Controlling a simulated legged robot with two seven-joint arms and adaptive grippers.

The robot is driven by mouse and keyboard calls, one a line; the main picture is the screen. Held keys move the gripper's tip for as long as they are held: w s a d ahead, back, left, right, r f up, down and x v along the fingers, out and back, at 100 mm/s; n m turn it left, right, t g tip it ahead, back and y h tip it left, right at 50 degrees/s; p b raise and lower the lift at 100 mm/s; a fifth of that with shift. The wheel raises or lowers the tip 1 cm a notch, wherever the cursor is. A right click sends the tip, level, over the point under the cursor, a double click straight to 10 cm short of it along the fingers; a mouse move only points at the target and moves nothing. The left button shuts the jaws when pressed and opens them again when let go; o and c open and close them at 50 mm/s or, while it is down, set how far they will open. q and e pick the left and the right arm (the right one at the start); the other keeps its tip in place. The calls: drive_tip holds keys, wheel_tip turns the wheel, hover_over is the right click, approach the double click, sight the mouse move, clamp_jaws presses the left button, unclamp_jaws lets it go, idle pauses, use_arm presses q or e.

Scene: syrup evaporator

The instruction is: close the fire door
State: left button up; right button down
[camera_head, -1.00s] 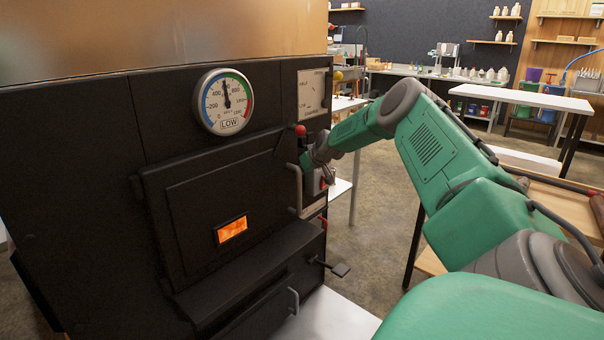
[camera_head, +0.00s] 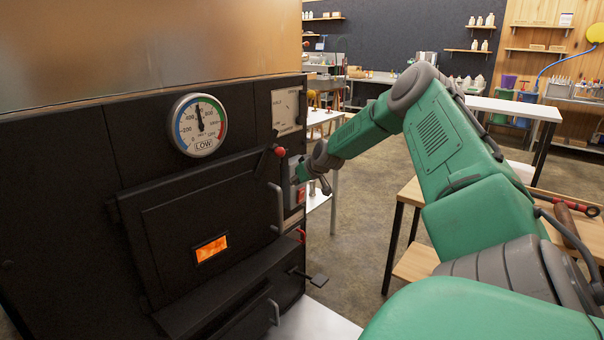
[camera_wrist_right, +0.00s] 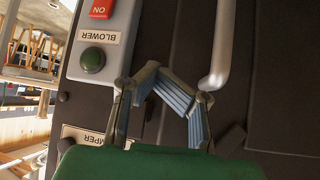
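The black fire door (camera_head: 165,225), with a small glowing orange window (camera_head: 211,248), fills the left half of the head view. I cannot tell whether it is flush or slightly ajar. Its upright grey bar handle (camera_head: 277,208) is on the right side; a grey bar also shows in the wrist view (camera_wrist_right: 223,45). My right gripper (camera_head: 310,180) is just right of the handle, apart from it, in front of the control panel. In the wrist view, its bent fingers (camera_wrist_right: 178,90) have nothing visible between them; their opening is unclear. My left gripper is out of view.
A lever with a red knob (camera_head: 280,152) stands above the handle. A black pedal-like lever (camera_head: 319,280) sticks out lower down. A wooden table (camera_head: 412,262) stands to the right.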

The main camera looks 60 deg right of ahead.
drive_tip(key=s+d+f+t+h+b, duration=0.2)
drive_tip(key=s+d+f+t+h, duration=0.15)
drive_tip(key=s, duration=0.25)
drive_tip(key=s+a+f+n+t+y+b, duration=0.1)
drive_tip(key=s+a+n+t+y+b, duration=0.15)
drive_tip(key=a+t+y, duration=0.35)
drive_tip(key=w+d+h+b, duration=0.2)
drive_tip(key=w+b, duration=1)
drive_tip(key=w, duration=0.1)
drive_tip(key=shift+w+g, duration=0.35)
drive_tip(key=shift+g, duration=0.1)
drive_tip(key=shift+f+h, duration=0.1)
drive_tip(key=shift+h, duration=0.15)
